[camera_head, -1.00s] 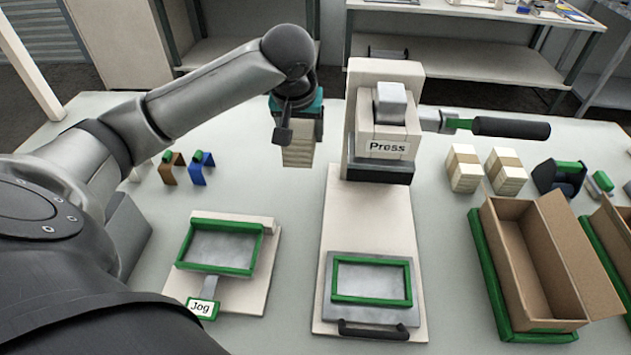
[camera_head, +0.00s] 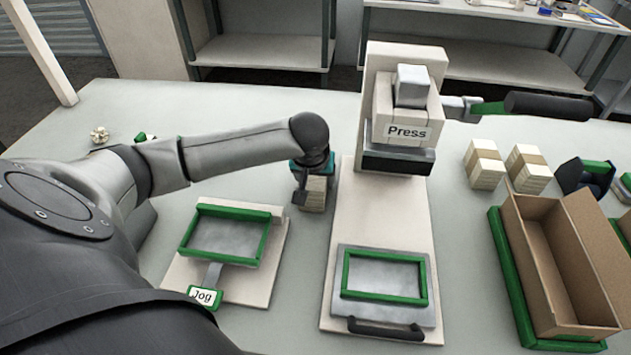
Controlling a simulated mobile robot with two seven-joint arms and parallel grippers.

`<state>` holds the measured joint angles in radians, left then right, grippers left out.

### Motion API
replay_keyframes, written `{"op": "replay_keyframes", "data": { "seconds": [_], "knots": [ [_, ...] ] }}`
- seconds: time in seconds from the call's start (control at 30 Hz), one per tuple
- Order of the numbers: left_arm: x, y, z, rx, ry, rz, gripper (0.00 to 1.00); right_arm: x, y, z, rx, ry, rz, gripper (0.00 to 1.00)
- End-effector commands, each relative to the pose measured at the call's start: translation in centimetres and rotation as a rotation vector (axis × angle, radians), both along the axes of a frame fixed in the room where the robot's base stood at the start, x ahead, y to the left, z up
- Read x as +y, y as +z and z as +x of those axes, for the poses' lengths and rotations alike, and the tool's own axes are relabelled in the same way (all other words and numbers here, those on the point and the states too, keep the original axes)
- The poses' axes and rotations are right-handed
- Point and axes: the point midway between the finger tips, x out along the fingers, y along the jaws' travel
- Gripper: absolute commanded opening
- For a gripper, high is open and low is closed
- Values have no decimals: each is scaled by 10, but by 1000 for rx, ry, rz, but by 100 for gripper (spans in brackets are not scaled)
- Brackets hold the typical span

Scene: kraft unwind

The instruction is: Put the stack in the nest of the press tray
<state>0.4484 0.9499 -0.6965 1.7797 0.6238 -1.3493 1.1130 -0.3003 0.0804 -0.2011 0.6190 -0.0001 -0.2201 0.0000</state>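The stack (camera_head: 316,194) is a small cream block of layers below my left gripper (camera_head: 313,178), just left of the press base. The gripper appears shut on its top; the fingers are largely hidden by the wrist. The press tray (camera_head: 340,318) is a grey plate at the front of the press (camera_head: 402,115). Its nest (camera_head: 385,255) is a green rectangular frame, and it is empty. The tray has a dark handle (camera_head: 385,329) at its front. My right gripper is not in view.
The jog tray (camera_head: 181,272) with a green frame lies left of the press. Two banded stacks (camera_head: 484,165) (camera_head: 528,170) stand right of the press, near an open cardboard box (camera_head: 556,265). The press lever (camera_head: 547,107) sticks out to the right.

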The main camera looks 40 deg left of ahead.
Motion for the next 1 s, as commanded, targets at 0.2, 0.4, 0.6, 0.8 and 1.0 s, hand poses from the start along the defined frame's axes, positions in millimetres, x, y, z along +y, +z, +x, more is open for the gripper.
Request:
{"op": "replay_keyframes", "data": {
  "seconds": [0.2,0.4,0.6,0.8,1.0],
  "knots": [
    [0,1,0,-1,0,0,7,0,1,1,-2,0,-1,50],
    [0,-2,0,0,0,-1,76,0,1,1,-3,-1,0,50],
    [0,-2,0,0,0,0,82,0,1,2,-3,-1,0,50],
    [0,3,0,-1,-1,1,82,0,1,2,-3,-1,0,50],
    [-6,32,-11,-2,-2,1,82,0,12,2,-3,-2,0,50]
  ]
}}
